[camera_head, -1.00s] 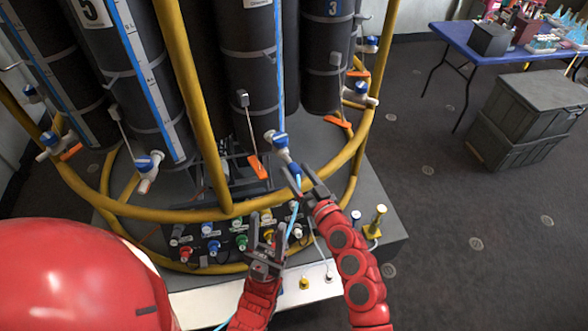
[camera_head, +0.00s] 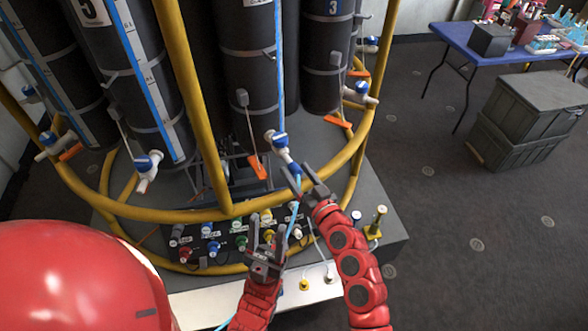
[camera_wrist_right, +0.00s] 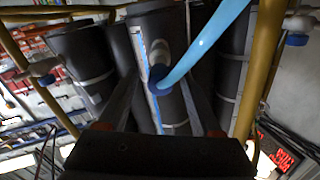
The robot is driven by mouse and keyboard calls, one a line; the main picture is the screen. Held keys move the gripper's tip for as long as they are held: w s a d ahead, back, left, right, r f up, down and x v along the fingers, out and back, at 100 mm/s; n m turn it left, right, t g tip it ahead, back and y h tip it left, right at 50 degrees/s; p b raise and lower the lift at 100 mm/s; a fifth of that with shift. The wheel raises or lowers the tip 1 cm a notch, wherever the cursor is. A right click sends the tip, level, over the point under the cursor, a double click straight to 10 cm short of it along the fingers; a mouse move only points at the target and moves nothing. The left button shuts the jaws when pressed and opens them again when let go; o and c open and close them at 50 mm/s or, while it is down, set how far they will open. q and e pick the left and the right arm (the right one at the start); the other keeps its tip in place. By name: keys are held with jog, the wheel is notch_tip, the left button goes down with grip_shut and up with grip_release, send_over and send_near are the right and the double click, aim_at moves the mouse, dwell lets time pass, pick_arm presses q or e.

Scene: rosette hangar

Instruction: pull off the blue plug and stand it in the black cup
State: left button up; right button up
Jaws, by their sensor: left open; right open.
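On the dark connector panel (camera_head: 226,258) in the head view, a blue plug (camera_head: 207,229) sits at upper left, with another blue piece (camera_head: 213,247) just below it. I cannot tell which one the task means. I cannot pick out a black cup. My left gripper (camera_head: 265,246) is open and empty in front of the panel's right part, right of the blue pieces. My right gripper (camera_head: 305,180) is open below a white bottle valve. In the right wrist view, a light blue tube (camera_wrist_right: 207,42) runs to a blue collar (camera_wrist_right: 158,78) beyond the open fingers.
Yellow rails (camera_head: 225,209) curve around the dark bottles (camera_head: 248,85) close to both arms. Red, green, yellow and white plugs crowd the panel. Yellow fittings stand on the white ledge (camera_head: 220,308) and grey base. A blue table (camera_head: 455,40) and grey crates (camera_head: 520,125) stand far right.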

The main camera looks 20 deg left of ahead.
aim_at(299, 174)
dwell(0.4)
grip_shut()
dwell(1.1)
jog(key=shift+s, duration=0.1)
jog(key=shift+s+d+f+b, duration=0.1)
jog(key=shift+s+d+b, duration=0.15)
jog(key=shift+d+b, duration=0.1)
jog(key=shift+b+v, duration=0.8)
jog(key=shift+v, duration=1.7)
